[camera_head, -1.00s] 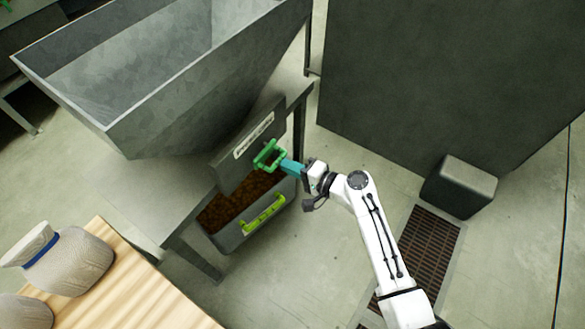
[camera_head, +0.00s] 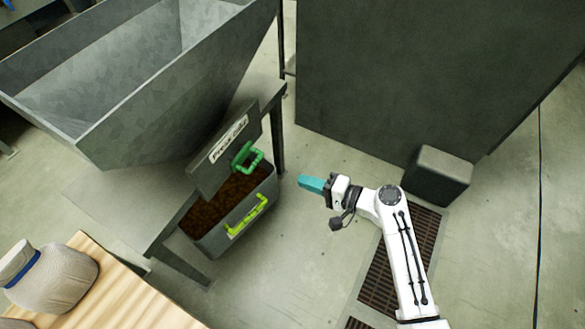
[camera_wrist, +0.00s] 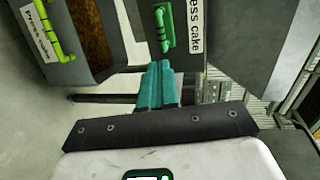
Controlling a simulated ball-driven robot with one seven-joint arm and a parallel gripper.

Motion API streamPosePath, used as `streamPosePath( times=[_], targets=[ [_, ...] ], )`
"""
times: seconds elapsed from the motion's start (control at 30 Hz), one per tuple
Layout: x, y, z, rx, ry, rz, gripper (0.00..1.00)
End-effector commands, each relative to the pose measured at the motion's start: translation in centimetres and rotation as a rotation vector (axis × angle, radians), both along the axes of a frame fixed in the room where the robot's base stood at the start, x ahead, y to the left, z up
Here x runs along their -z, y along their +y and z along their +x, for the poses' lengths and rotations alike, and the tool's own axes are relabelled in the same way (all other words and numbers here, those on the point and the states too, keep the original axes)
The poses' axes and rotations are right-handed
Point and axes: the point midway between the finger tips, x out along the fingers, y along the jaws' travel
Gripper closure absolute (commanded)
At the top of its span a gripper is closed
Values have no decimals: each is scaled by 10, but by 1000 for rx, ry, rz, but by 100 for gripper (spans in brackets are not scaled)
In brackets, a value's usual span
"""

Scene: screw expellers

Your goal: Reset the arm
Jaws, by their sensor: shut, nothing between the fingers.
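My gripper (camera_head: 312,184) is at the end of my white arm, over the floor to the right of the bin. Its teal fingers are shut and hold nothing; they also show in the wrist view (camera_wrist: 157,85). The grey press cake bin (camera_head: 236,229) holds brown material and has a yellow-green handle (camera_head: 248,216) on its front. The green handle also shows in the wrist view (camera_wrist: 163,28), apart from my fingers.
A large grey metal hopper (camera_head: 150,100) stands above the bin at the left. A wooden table (camera_head: 120,295) with a sack (camera_head: 55,278) is at lower left. A dark cabinet (camera_head: 400,80) and a grey box (camera_head: 438,176) stand at the right. A floor grate (camera_head: 385,285) lies under my arm.

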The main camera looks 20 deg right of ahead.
Motion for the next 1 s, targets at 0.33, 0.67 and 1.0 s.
streamPosePath(
  times=[0.33,0.67,1.0],
  targets=[
    [-1,-1,-4,-5,2,-8,100],
    [-5,24,-106,-362,161,-544,100],
    [-65,-36,-235,-662,476,-1151,100]
  ],
)
